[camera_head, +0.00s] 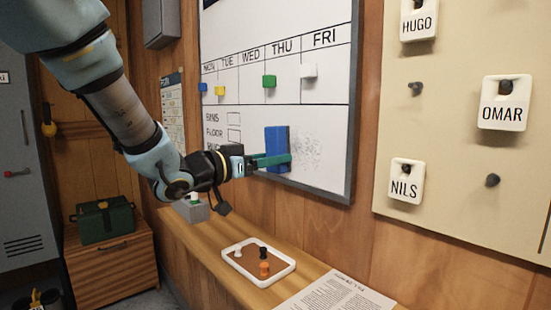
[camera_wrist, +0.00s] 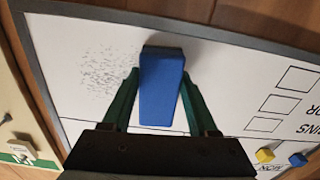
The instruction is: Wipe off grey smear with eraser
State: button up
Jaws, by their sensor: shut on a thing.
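The grey smear (camera_head: 308,149) is a speckled patch on the lower right part of the whiteboard (camera_head: 325,82). My gripper (camera_head: 274,160) is shut on the blue eraser (camera_head: 276,138) and holds it at the board, just left of the smear in the head view. In the wrist view the eraser (camera_wrist: 161,88) sits between the green fingers of my gripper (camera_wrist: 160,90), and the smear (camera_wrist: 100,75) shows to its left, beside it. I cannot tell whether the eraser's face touches the board.
Several coloured magnets, such as a green one (camera_head: 269,81), sit under the weekday headings. Below the board a wooden ledge (camera_head: 215,240) holds a white-rimmed tray (camera_head: 283,276) with pegs and a printed sheet (camera_head: 335,292). A board with name tags (camera_head: 505,102) hangs at right.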

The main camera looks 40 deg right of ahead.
aim_at(309, 155)
jog(key=shift+s+r+p, duration=0.3)
jog(key=shift+s+r, duration=0.35)
jog(key=shift+s+a+b, duration=0.15)
jog(key=shift+s+b, duration=0.65)
jog(key=shift+s, duration=1.7)
jog(key=shift+s+a+b, duration=0.15)
jog(key=shift+s+b, duration=0.65)
jog(key=shift+s, duration=1.7)
jog(key=shift+w+p, duration=0.6)
jog(key=shift+w, duration=1.25)
jog(key=w+d+p, duration=0.1)
jog(key=w+p, duration=0.2)
jog(key=w, duration=0.7)
jog(key=shift+w, duration=0.3)
jog(key=shift+a+r, duration=0.1)
jog(key=shift+w+a+p, duration=0.15)
jog(key=shift+a+p, duration=0.3)
jog(key=shift+a, duration=2.45)
